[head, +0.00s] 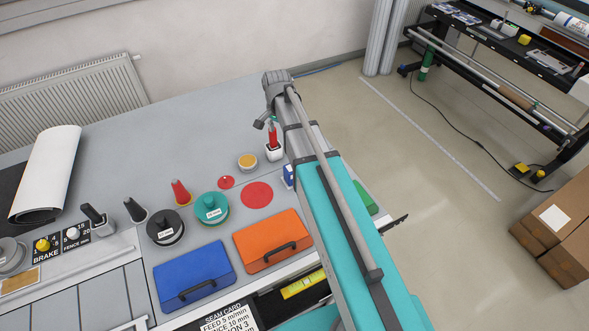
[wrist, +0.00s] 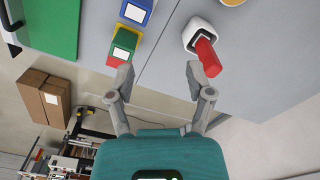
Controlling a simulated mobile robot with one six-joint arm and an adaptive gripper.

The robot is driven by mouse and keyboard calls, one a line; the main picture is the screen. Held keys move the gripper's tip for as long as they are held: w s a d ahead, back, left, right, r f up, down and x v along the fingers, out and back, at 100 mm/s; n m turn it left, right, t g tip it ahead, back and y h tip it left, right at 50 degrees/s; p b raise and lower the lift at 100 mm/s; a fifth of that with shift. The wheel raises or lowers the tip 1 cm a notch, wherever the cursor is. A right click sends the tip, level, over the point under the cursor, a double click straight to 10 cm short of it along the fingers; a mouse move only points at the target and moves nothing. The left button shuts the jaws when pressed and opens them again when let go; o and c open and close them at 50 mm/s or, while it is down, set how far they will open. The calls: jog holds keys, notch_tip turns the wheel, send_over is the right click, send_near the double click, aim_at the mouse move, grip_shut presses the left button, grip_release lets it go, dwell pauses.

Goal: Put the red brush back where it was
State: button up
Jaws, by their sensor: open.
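The red brush (head: 272,136) stands in a small white holder (head: 273,152) near the far right part of the bench, with its red part upward. In the wrist view the red brush (wrist: 208,58) leans out of the white square holder (wrist: 191,35). My gripper (head: 266,122) is beside the top of the brush in the head view, partly hidden by my arm. In the wrist view my gripper (wrist: 160,72) is open with nothing between its fingers. The red brush is close by the right finger, and I cannot tell whether they touch. The brush's lower end is hidden in the holder.
A blue case (head: 194,273) and an orange case (head: 271,243) lie on the bench. A teal tin (head: 211,207), a dark tin (head: 165,227) and a red cone (head: 181,192) stand behind them. Small labelled blocks (wrist: 124,42) are near my left finger.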

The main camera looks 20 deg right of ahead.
jog(key=s+n, duration=1)
jog(key=s, duration=0.8)
jog(key=shift+s+d, duration=0.15)
dwell(1.1)
